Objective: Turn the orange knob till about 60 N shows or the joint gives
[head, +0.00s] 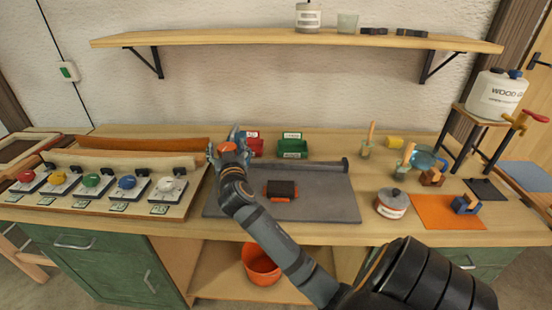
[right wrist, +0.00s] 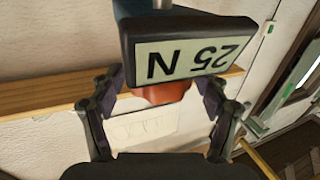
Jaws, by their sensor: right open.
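The orange knob (right wrist: 165,92) shows in the right wrist view, just below a dark display (right wrist: 190,48) that reads 25 N, upside down in this picture. My right gripper (right wrist: 162,97) is open, with one finger on each side of the knob; whether the fingers touch it I cannot tell. The display hides part of the knob. A blue part (right wrist: 140,6) shows behind the display at the top edge. In the head view, my right arm reaches to the back left of the grey mat (head: 325,190) and largely hides this spot. The joint cannot be made out. My left gripper is not in view.
A panel with several coloured knobs (head: 90,181) stands left of the mat. A dark block (head: 281,189) and a dark bar (head: 318,163) lie on the mat. Red and green bins (head: 292,150) stand behind. A tin (head: 392,205) and an orange sheet (head: 440,214) are at right.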

